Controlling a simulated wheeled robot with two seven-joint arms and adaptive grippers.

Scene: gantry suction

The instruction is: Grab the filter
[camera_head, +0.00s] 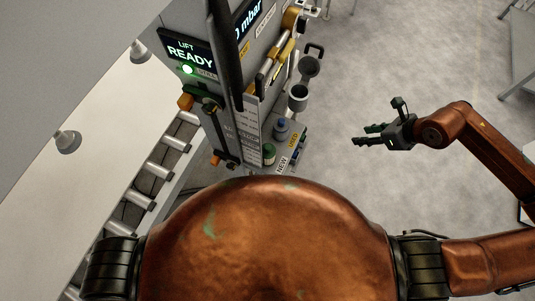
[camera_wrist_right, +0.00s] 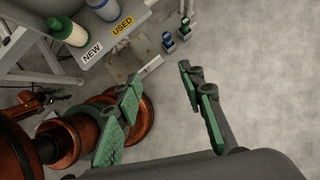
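Two capped cylinders that look like filters stand on the grey tray of the machine. The green-and-white one (camera_head: 269,154) is beside the NEW label, and it also shows in the right wrist view (camera_wrist_right: 68,32). The blue-capped one (camera_head: 281,130) is beside the USED label, and it shows at the top of the right wrist view (camera_wrist_right: 101,9). My right gripper (camera_head: 378,122) is open and empty over the floor, right of the tray and apart from both cylinders. Its spread green-padded fingers show in the right wrist view (camera_wrist_right: 160,75). My left gripper is not in view.
The machine panel (camera_head: 190,50) reads LIFT READY with a lit green lamp. A roller conveyor (camera_head: 150,170) runs at left. The floor (camera_head: 345,70) between machine and right gripper is clear.

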